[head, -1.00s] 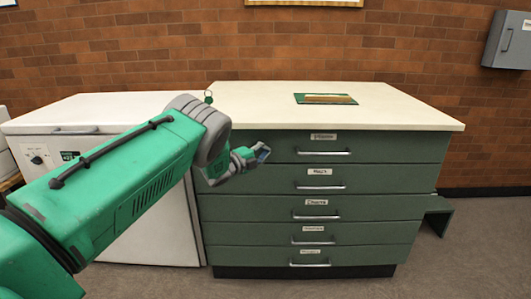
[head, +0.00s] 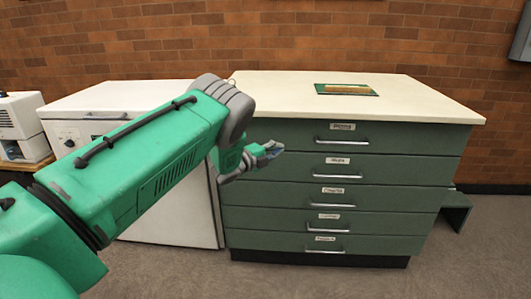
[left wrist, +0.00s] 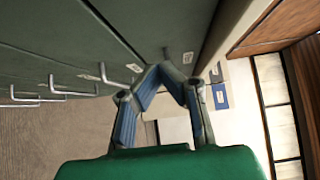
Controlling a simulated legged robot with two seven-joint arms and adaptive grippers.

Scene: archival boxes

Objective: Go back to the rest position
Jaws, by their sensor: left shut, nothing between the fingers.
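My left gripper (head: 270,152) is in front of the upper drawers of the green drawer cabinet (head: 300,195), near its left side. The left wrist view shows its blue-padded fingers (left wrist: 168,72) brought together at the tips, with nothing between them. The cabinet drawers and their handles run along the left of that view. My left arm reaches in from the left of the head view and covers part of the white chest. My right gripper is not in view.
A white chest (head: 165,215) stands left of the cabinet, with a small white machine (head: 20,115) farther left. A low green bench (head: 456,208) is at right. Grey floor is clear in front.

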